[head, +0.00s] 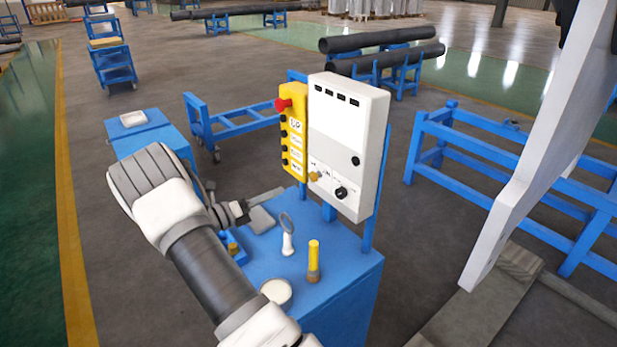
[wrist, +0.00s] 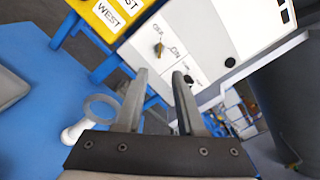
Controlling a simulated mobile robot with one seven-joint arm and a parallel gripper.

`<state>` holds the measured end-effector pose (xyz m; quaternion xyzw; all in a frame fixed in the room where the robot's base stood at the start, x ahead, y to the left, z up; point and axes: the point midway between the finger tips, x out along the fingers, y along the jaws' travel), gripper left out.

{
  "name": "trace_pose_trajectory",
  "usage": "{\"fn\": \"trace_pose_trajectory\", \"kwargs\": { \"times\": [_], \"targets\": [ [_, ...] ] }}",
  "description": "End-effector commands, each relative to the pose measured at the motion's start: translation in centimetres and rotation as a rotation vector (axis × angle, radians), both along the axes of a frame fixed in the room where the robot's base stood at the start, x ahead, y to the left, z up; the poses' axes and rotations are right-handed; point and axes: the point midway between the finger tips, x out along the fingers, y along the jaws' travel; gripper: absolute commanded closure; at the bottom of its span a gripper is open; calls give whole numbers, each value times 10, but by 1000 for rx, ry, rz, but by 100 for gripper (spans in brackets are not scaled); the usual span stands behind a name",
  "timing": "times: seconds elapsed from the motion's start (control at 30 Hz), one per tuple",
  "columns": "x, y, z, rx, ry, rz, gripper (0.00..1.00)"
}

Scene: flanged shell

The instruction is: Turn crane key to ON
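The crane key (head: 314,176) is a small brass-coloured key on the lower front of the white control panel (head: 345,135). In the wrist view the key (wrist: 158,48) sits beside the printed OFF and ON labels; I cannot tell for sure which it points to. My gripper (head: 268,196) is to the left of the panel's lower part, above the blue cabinet top. In the wrist view my gripper (wrist: 160,74) has its two fingers apart, with nothing between them. The key shows just beyond the fingertips, apart from them.
A yellow pendant (head: 292,140) with a red button adjoins the panel's left. A black knob (head: 341,193) is right of the key. A ring-topped white stand (head: 288,240), a yellow-topped cylinder (head: 314,262) and a white cup (head: 276,292) stand on the blue cabinet (head: 345,280).

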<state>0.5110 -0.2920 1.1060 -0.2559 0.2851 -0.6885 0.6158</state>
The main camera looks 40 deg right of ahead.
Motion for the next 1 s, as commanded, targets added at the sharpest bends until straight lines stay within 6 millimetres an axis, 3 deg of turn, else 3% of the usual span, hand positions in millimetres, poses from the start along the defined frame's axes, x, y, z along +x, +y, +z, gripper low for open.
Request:
{"fn": "trace_pose_trajectory", "kwargs": {
  "times": [0.3,0.5,0.7,1.0],
  "targets": [
    [-10,-72,2,0,0,-4,62],
    [-13,-106,1,0,-2,-2,62],
    [-14,-123,0,1,-1,0,62],
    [-14,-125,0,1,-1,0,62]
  ]
}}
